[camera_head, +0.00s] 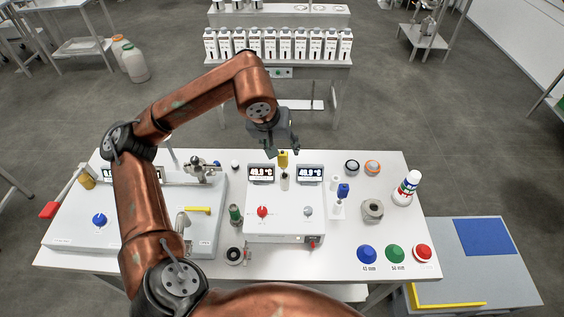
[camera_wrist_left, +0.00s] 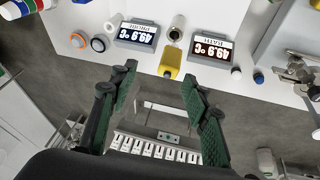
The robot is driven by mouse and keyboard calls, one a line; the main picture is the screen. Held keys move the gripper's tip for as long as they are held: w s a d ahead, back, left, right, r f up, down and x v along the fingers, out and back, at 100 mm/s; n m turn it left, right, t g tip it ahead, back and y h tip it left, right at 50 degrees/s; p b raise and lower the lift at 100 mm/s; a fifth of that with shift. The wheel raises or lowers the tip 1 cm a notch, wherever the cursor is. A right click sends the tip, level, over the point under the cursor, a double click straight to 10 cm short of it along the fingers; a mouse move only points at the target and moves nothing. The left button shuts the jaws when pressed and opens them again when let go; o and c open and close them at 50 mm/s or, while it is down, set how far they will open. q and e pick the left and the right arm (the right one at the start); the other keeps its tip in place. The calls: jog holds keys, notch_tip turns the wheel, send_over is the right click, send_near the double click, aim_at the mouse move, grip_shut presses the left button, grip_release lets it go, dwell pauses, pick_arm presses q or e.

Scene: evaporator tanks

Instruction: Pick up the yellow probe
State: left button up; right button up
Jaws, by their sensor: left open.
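The yellow probe (camera_head: 283,160) stands upright in the head view, between two temperature displays on the white control box. It also shows in the left wrist view (camera_wrist_left: 169,64), with a metal sleeve beside it. My left gripper (camera_head: 283,150) is open at the back of the probe, its fingers pointing down. In the left wrist view my open left gripper (camera_wrist_left: 160,80) has one green-padded finger on each side of the probe's line, with the probe near the fingertips. Nothing is held, and I cannot tell whether a finger touches the probe. My right gripper is not in view.
The control box (camera_head: 255,226) has displays and knobs. A blue-topped probe (camera_head: 343,190) stands to its right, near a metal nut (camera_head: 372,210). Blue, green and red caps (camera_head: 395,253) line the table's front right. White bottles (camera_head: 285,45) stand on a table behind.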

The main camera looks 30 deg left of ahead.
aim_at(282, 155)
pick_arm(q)
jog(key=shift+a+f+y, duration=0.2)
jog(key=shift+a+y, duration=0.2)
jog(key=shift+a, duration=0.1)
jog(key=x, duration=0.7)
jog(key=shift+f, duration=0.4)
jog(key=shift+s, duration=0.1)
jog(key=shift+c, duration=0.5)
grip_shut()
